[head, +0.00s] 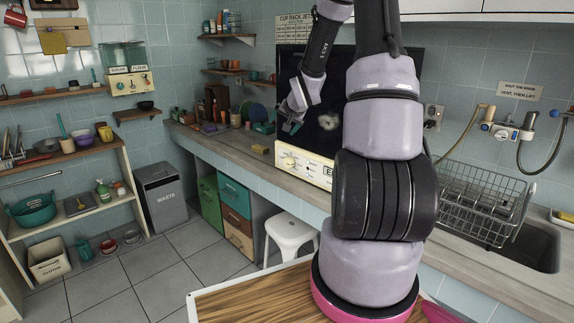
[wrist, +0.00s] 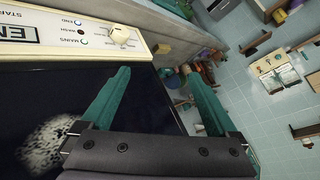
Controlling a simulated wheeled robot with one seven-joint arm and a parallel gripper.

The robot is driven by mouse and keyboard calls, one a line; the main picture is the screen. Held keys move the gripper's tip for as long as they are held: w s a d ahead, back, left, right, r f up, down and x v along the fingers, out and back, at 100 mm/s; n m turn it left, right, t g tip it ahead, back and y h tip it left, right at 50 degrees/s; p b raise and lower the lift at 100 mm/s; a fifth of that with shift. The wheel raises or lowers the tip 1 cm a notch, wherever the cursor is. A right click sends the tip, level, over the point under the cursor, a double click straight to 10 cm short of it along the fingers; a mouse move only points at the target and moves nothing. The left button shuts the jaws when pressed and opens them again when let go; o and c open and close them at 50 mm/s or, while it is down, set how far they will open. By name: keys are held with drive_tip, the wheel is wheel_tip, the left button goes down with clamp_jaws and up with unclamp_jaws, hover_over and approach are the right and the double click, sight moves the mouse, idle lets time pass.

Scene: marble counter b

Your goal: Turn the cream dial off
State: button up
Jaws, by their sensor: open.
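The cream dial (wrist: 121,35) sits on a cream control panel (wrist: 60,30) in the wrist view, beside small lights labelled END, WASH and MAINS. The head view shows the dial (head: 289,161) near the left end of the panel (head: 318,175). Its exact setting is too small to read. My gripper (wrist: 160,73) has two teal fingers spread wide with nothing between them. In the head view my gripper (head: 290,126) hangs above the dial, in front of the dark glass.
The dark glass panel (head: 335,100) stands upright behind my arm, which hides part of it. A yellow sponge-like block (head: 260,149) lies on the counter left of the panel. A dish rack (head: 478,195) and sink are right. Open counter (head: 225,140) lies left.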

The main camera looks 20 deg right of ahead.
drive_tip(key=w+d+f+m+t+y, duration=0.1)
drive_tip(key=w+d+f+m, duration=0.1)
drive_tip(key=f, duration=0.4)
drive_tip(key=w+d+f+m+t, duration=0.1)
drive_tip(key=w+d+f+t, duration=0.15)
drive_tip(key=f, duration=0.45)
drive_tip(key=m+t+h, duration=0.1)
drive_tip(key=m+t, duration=0.2)
drive_tip(key=m, duration=0.3)
approach(289, 163)
drive_tip(key=w, duration=0.3)
drive_tip(key=w+f, duration=0.1)
drive_tip(key=w, duration=0.3)
drive_tip(key=w+f, duration=0.1)
drive_tip(key=w, duration=0.3)
drive_tip(key=shift+w+d, duration=0.15)
drive_tip(key=shift+w, duration=0.1)
drive_tip(key=c, duration=1.4)
drive_tip(key=shift+o, duration=0.2)
drive_tip(key=shift+r+g, duration=0.1)
drive_tip(key=shift+g, duration=0.25)
